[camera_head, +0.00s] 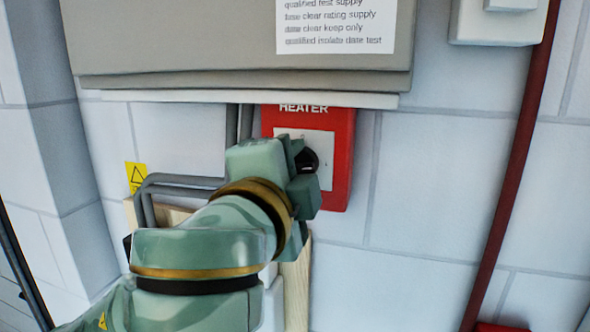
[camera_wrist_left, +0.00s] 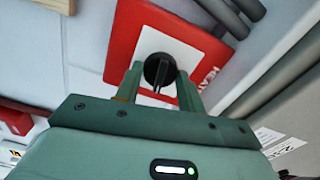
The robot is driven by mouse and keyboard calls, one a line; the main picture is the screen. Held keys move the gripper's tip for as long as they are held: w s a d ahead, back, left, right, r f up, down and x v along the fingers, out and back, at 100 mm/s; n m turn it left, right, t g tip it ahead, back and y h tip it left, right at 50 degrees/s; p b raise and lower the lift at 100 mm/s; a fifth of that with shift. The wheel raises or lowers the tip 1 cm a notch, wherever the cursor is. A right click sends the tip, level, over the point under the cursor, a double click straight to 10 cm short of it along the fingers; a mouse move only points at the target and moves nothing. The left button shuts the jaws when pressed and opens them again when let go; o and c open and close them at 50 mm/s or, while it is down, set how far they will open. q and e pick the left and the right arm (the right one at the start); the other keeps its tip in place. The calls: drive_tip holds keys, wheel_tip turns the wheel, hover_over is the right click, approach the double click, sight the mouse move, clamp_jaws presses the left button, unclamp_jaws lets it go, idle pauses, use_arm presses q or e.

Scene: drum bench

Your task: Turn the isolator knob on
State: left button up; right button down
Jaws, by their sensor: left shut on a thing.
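The isolator is a red box (camera_head: 338,180) marked HEATER, with a pale square plate, mounted on the wall under a grey cabinet. Its black round knob (camera_head: 309,160) is partly hidden behind my left gripper (camera_head: 302,168) in the head view. In the left wrist view the knob (camera_wrist_left: 159,71) sits on the pale plate of the red box (camera_wrist_left: 128,25). The two green fingers of my left gripper (camera_wrist_left: 160,88) are on either side of the knob and shut on it. My right gripper is not in view.
The grey cabinet (camera_head: 180,40) with a printed label (camera_head: 335,22) overhangs the red box closely. Grey pipes (camera_head: 180,181) run left of it, near a yellow warning sign (camera_head: 136,176). A dark red pipe (camera_head: 513,170) runs down the right. The wall between is bare.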

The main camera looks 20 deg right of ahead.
use_arm(q)
drive_tip(key=shift+f+m, duration=0.1)
drive_tip(key=shift+m, duration=1)
drive_tip(key=o, duration=0.7)
drive_tip(key=shift+o, duration=1.4)
drive_tip(key=shift+w, duration=0.2)
